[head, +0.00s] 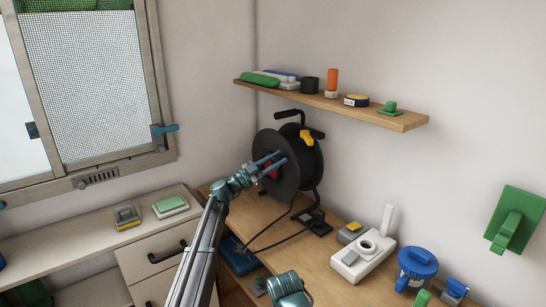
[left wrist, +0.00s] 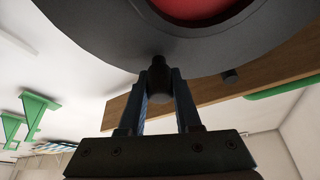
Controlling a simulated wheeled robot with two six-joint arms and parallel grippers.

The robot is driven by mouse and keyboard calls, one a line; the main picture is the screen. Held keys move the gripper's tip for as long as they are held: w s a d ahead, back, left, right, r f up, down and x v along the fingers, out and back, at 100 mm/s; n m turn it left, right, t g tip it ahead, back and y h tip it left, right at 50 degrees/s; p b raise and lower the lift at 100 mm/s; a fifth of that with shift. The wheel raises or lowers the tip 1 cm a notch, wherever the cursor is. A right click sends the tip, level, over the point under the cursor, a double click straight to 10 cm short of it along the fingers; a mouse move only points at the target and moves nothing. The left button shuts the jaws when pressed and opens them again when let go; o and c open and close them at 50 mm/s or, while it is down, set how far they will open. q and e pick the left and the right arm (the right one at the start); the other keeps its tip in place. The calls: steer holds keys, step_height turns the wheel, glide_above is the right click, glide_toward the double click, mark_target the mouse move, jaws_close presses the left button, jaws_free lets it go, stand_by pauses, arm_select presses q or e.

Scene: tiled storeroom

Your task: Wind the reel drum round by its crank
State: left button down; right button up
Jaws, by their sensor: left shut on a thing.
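The reel drum (head: 296,172) is a large black disc in a black tube frame, upright at the back of the wooden worktop, with a red centre partly hidden by my gripper. My left gripper (head: 272,161) reaches across the drum's face from the left. In the left wrist view the drum (left wrist: 95,30) fills the top, with its red centre (left wrist: 195,8) at the upper edge. There the black crank knob (left wrist: 159,82) sits between the two fingers, which are shut on it. In the head view the knob is hidden.
A wooden shelf (head: 345,110) with small items hangs above the reel. A black cable lies on the worktop (head: 280,226) below it. A drawer cabinet (head: 150,240) is at the left.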

arm_select(q)
steer(key=shift+m+g, duration=0.3)
steer(key=shift+m, duration=0.6)
steer(key=f+b, duration=0.1)
steer(key=s+d+f+b, duration=0.1)
steer(key=f+b, duration=0.1)
steer(key=s+f+b, duration=0.1)
steer(key=f, duration=0.1)
steer(key=shift+d+f, duration=0.15)
steer(key=shift+d, duration=0.05)
steer(key=shift+s+f+b, duration=0.15)
steer(key=shift+f+b, duration=1.85)
steer(key=shift+b, duration=0.2)
steer(key=c, duration=0.6)
jaws_free()
steer(key=shift+d, duration=0.1)
steer(key=b+v, duration=0.4)
steer(key=v, duration=1)
